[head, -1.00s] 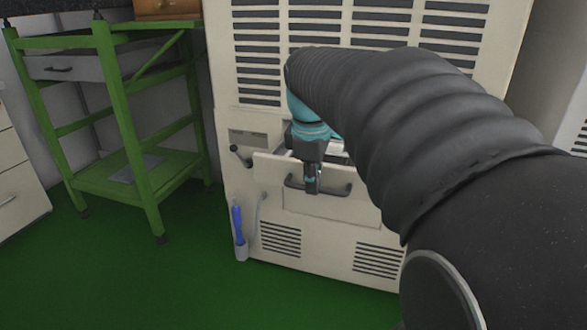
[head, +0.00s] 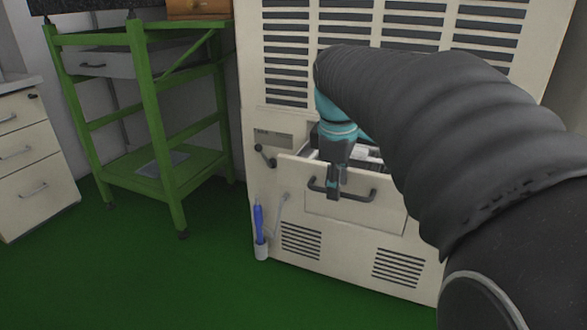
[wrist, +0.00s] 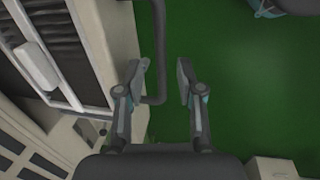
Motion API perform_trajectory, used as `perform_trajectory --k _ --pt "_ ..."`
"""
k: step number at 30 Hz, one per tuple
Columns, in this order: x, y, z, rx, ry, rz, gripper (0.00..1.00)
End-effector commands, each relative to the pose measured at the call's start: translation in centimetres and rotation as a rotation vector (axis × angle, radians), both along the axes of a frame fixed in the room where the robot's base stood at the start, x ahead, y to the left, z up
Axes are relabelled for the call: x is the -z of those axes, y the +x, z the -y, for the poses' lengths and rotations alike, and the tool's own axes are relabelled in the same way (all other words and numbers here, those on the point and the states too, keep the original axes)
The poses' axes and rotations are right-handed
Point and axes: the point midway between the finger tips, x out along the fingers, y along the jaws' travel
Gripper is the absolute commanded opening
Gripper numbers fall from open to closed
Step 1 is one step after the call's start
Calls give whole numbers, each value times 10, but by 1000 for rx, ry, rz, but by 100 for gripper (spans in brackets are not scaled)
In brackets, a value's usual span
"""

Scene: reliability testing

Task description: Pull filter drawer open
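The filter drawer (head: 325,217) is a cream drawer low in the tall cream cabinet, with a dark bar handle (head: 368,195). It stands partly pulled out, and pale contents show behind its front edge. My gripper (head: 334,189) points down at the handle, left of its middle. In the wrist view my gripper (wrist: 162,72) has its fingers apart with the handle bar (wrist: 159,45) between them. The left finger is on the drawer side of the bar, close to it. A gap shows between the bar and the right finger.
The cabinet (head: 274,205) has a small lever (head: 265,156) and a holder with a blue tool (head: 259,225) at its left. A green trolley (head: 160,120) and white drawers (head: 35,165) stand farther left. The green floor (head: 170,280) in front is clear.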

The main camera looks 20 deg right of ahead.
Motion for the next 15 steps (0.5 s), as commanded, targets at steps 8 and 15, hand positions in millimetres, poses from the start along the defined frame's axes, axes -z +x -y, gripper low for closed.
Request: perform_trajectory --k 8,15 --pt "-49 -6 -7 -1 -1 3 37" --pt "-90 -12 -12 0 -1 2 37"
